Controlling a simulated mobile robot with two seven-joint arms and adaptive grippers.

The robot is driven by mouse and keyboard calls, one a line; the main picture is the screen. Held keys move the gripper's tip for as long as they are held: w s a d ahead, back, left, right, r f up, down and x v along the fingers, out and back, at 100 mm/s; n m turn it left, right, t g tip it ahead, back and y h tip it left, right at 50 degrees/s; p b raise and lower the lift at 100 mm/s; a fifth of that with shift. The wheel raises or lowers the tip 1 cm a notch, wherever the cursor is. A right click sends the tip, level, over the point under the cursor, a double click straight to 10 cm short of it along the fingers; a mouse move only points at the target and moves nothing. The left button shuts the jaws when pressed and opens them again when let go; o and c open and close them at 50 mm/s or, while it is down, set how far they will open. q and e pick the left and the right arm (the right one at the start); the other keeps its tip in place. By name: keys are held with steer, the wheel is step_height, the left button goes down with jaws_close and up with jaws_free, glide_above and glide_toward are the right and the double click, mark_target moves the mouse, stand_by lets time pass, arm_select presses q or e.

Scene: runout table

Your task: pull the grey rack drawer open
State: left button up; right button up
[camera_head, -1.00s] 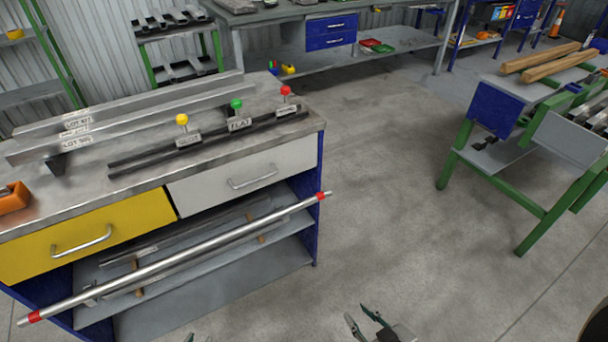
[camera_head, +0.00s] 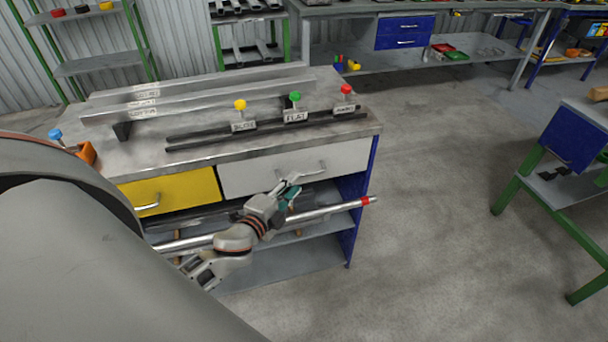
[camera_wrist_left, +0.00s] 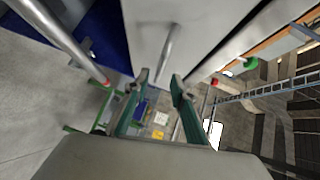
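The grey drawer (camera_head: 240,178) is at the right of the bench front, its face level with the yellow drawer beside it. Its bar handle (camera_head: 318,170) is partly hidden behind my left gripper (camera_head: 291,186), which is in front of the drawer's lower part. In the left wrist view the grey drawer front (camera_wrist_left: 145,22) fills the top middle. The handle (camera_wrist_left: 169,45) runs down towards the gap between the fingertips of my left gripper (camera_wrist_left: 160,80). The green-padded fingers are apart; I cannot tell whether the handle is between them. My right gripper is not in view.
A yellow drawer (camera_head: 175,194) is left of the grey one. A metal rail with red ends (camera_head: 340,207) crosses the bench front below the drawers, close to my left wrist.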

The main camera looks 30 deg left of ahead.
mark_target(303, 175)
arm_select(q)
steer(key=shift+w+a+f, duration=0.1)
steer(key=shift+w+f, duration=0.05)
steer(key=shift+w, duration=0.85)
steer(key=shift+w+a+f, duration=0.1)
steer(key=shift+w+f, duration=0.1)
steer(key=shift+w, duration=0.85)
steer(key=shift+w+a+f, duration=0.1)
steer(key=shift+w+f, duration=0.05)
steer(key=shift+w, duration=0.85)
jaws_close()
